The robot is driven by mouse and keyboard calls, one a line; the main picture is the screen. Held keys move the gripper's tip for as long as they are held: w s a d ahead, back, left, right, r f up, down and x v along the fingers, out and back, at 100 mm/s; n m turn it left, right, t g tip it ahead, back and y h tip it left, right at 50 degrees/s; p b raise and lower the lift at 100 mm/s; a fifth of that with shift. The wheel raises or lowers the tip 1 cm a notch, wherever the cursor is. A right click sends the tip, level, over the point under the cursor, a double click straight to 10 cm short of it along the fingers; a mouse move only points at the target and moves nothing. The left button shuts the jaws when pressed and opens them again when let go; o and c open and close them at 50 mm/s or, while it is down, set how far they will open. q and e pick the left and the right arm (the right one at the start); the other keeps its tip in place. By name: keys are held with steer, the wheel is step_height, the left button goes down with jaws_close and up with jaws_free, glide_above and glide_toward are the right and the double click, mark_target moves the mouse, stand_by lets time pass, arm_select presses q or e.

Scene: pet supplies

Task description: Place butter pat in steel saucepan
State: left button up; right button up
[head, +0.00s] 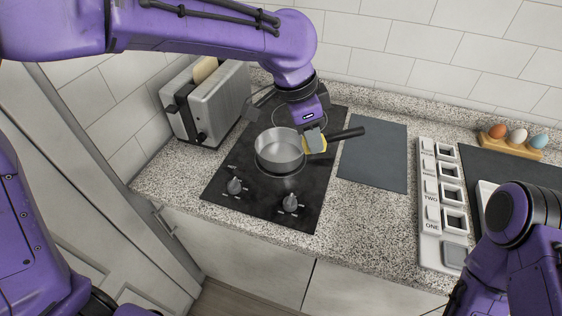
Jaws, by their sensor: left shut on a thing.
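The steel saucepan (279,151) sits on the black cooktop (239,205), its dark handle (345,134) pointing right. My left gripper (313,138) is at the pan's right rim, near the base of the handle. It is shut on the yellow butter pat (317,145), which is partly hidden by the fingers. I cannot tell whether the butter touches the rim. My right arm shows at the lower right, but its gripper fingers are not in view.
A toaster (206,104) with bread stands left of the cooktop. A dark board (373,155) lies to the right, then a white numbered panel (431,200). An egg holder (513,146) with three eggs stands at the back right. Speckled counter is clear in front.

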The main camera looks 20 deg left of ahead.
arm_select(q)
steer(key=shift+b+x, duration=0.55)
steer(key=shift+x, duration=0.65)
steer(key=w+a+f+p, duration=0.1)
steer(key=w+a+f, duration=0.3)
steer(key=a+f, duration=0.1)
steer(key=w+a+f+p, duration=0.2)
steer(key=w+a+f, duration=0.3)
steer(key=shift+w+a+p, duration=0.25)
steer(key=shift+w+p, duration=0.05)
step_height(320, 180, down, 3)
steer(key=shift+s+r+p, duration=0.1)
steer(key=shift+r+p, duration=0.15)
steer(key=shift+p, duration=0.35)
steer(key=shift+f, duration=0.2)
arm_select(e)
step_height(320, 180, up, 2)
steer(key=shift+r, duration=0.15)
arm_select(q)
steer(key=shift+f, duration=0.1)
arm_select(e)
steer(key=shift+d, duration=0.1)
arm_select(q)
steer(key=o, duration=1)
steer(key=b+v, duration=0.1)
steer(key=v, duration=1.1)
steer(key=shift+b, duration=0.3)
arm_select(e)
steer(key=shift+f, duration=0.65)
